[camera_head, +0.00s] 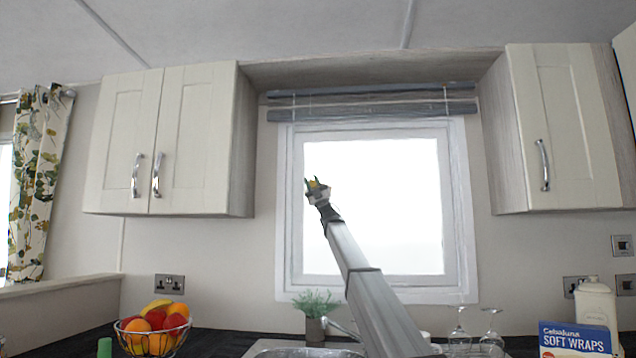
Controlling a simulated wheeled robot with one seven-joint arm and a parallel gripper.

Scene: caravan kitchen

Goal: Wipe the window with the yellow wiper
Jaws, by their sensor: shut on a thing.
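The window (390,220) has a white frame and a bright pane, in the middle of the back wall. My gripper (316,186) is at the end of my raised arm, in front of the upper left part of the pane. It is shut on a small yellow piece, the yellow wiper (314,184), of which only a little shows between the dark fingers. The rest of the wiper is hidden or too small to make out. I cannot tell whether the wiper touches the glass.
A rolled grey blind (370,105) hangs above the window. Cupboards (170,140) flank it left and right (560,130). Below stand a fruit bowl (154,338), a potted plant (316,308), upturned glasses (491,335), a white canister (597,308) and a wraps box (574,340).

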